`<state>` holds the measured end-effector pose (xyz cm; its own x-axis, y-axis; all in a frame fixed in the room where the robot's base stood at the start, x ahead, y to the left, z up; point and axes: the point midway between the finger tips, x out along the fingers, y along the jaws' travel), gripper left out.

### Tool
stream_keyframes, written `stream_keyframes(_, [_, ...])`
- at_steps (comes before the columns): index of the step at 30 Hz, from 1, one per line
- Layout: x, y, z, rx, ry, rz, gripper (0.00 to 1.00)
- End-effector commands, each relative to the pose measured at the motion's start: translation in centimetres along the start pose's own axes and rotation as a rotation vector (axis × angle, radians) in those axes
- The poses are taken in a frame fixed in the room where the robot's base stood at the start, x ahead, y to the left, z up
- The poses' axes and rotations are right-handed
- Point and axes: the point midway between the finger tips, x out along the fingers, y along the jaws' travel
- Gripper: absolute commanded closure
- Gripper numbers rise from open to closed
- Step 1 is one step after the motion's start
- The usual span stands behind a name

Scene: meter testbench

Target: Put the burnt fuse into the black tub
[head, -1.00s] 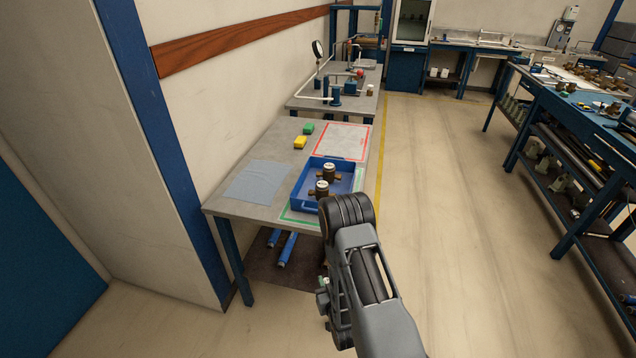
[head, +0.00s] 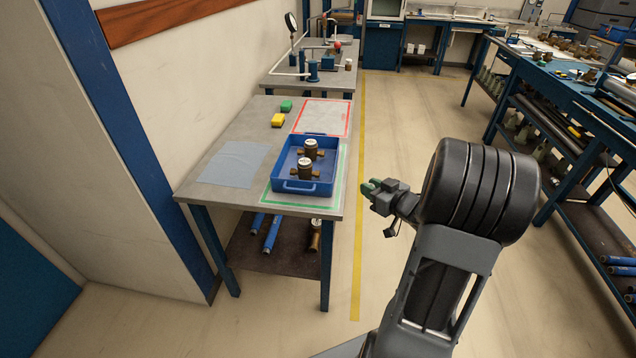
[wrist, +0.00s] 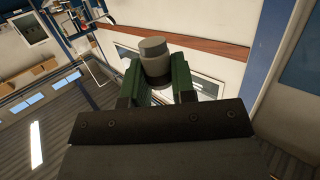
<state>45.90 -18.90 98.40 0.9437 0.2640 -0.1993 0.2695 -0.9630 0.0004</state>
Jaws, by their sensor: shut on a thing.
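My gripper (head: 370,187) is raised to the right of the near bench, with its green fingers pointing left. In the wrist view, its two green fingers (wrist: 158,85) are shut on a short cylinder with a pale grey end and a darker band, which looks like the burnt fuse (wrist: 154,58). The fuse is too small to make out in the head view. I cannot make out a black tub in either view.
A cluttered blue bench (head: 575,105) stands at right. Floor between is clear.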

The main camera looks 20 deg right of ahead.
Motion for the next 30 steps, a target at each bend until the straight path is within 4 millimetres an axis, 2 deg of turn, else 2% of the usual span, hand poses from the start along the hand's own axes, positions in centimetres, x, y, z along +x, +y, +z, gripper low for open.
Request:
stream_keyframes(10, [8.5,-1.2,2.0,0.003,-0.003,-0.006,0.98])
stream_keyframes(15, [11.5,-1.5,4.5,0.005,-0.003,-0.002,0.98])
stream_keyframes(21, [13.4,-1.6,5.9,0.003,-0.001,0.000,0.98])
stream_keyframes(26, [13.9,-1.7,6.4,0.002,0.000,0.000,0.98])
stream_keyframes(30, [14.7,-1.8,7.8,0.006,-0.003,0.000,0.98])
